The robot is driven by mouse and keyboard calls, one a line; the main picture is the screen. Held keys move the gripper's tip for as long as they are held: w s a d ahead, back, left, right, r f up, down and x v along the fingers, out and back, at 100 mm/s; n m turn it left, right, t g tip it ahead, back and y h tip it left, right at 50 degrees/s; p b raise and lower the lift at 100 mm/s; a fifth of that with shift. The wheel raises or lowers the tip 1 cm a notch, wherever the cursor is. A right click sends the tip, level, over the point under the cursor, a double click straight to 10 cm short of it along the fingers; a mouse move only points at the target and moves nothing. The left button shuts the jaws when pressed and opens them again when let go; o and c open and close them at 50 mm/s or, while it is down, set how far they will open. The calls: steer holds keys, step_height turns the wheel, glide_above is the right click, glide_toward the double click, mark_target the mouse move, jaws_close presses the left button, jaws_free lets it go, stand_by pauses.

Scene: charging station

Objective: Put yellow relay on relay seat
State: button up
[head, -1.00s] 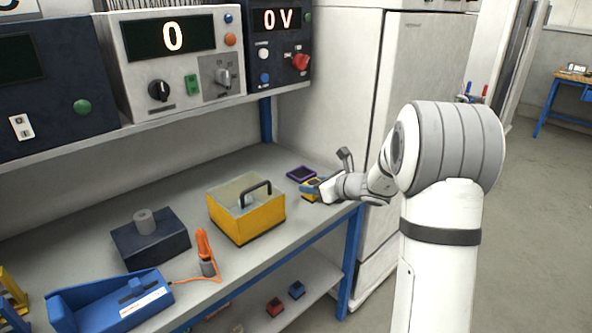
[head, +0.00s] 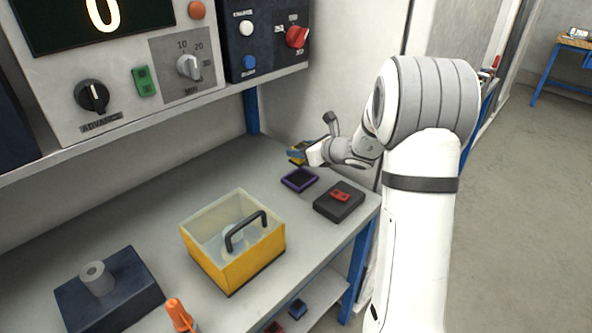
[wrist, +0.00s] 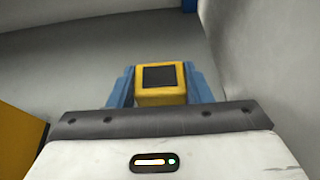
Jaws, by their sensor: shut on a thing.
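My gripper (head: 303,151) is shut on the yellow relay (head: 294,157) and holds it up above the back right of the bench. In the wrist view the yellow relay (wrist: 161,97) has a dark square face and sits between the two blue fingers. A dark block with a red piece on top (head: 339,203) stands at the bench's right end, possibly the relay seat. A flat purple-rimmed dark square (head: 298,179) lies just behind it, below and near my gripper. I cannot tell for sure which of the two is the seat.
A yellow open-topped box with a black handle (head: 257,267) stands left of the dark block. A dark blue block with a grey cylinder (head: 110,300) is farther left. Instruments (head: 130,82) sit on the shelf above. A wall closes off the right rear. The back middle of the bench is clear.

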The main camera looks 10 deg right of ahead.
step_height(320, 180, down, 7)
steer(key=shift+a+b, duration=0.1)
steer(key=shift+b, duration=0.25)
steer(key=shift+r, duration=0.1)
steer(key=shift+s, duration=0.1)
steer(key=shift+f, duration=0.25)
steer(key=o, duration=1.1)
steer(key=shift+r, duration=0.1)
